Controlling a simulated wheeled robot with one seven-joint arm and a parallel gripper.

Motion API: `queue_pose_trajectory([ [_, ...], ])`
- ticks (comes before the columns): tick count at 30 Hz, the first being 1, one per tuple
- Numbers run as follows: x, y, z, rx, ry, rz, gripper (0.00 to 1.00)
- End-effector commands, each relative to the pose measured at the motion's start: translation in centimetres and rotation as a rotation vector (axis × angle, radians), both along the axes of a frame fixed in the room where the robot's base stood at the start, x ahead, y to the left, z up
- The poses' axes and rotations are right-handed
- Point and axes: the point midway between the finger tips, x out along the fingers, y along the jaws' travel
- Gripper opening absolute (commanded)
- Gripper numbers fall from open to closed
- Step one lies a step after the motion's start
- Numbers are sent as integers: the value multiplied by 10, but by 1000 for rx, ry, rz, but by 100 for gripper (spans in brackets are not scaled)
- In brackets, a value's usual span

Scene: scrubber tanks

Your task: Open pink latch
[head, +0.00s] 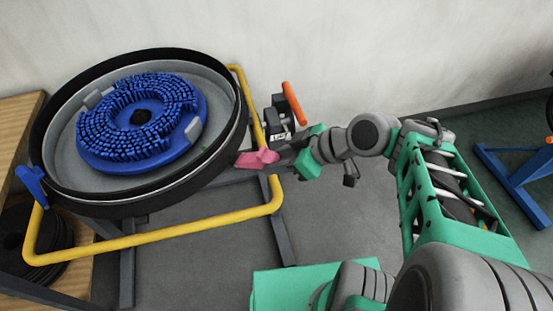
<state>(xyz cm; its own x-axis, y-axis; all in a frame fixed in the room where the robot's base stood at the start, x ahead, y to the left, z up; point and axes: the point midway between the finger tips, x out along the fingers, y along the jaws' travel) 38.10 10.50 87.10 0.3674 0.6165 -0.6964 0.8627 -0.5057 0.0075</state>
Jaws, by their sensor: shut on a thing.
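The pink latch (256,158) is at the right side of the round black-rimmed scrubber tank (215,170), close to its rim. My gripper (279,156) comes in from the right and is shut on the pink latch. The fingertips are small in this view, and the part of the latch between them is hidden.
A blue brush disc (140,122) lies inside the tank. A yellow tube frame (180,234) runs around the tank. An orange-handled clamp (293,104) stands just behind my gripper. A blue latch (30,184) is at the tank's left.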

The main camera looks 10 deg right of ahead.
Motion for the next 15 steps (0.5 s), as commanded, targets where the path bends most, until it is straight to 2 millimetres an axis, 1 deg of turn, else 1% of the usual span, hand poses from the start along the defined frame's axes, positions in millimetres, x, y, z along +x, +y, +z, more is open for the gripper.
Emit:
queue_pose_trajectory([
  [1,-3,-2,-7,-2,18,-3,0],
  [14,-4,-2,-10,-2,24,-7,0],
  [15,-4,-2,-10,-2,24,-7,38],
])
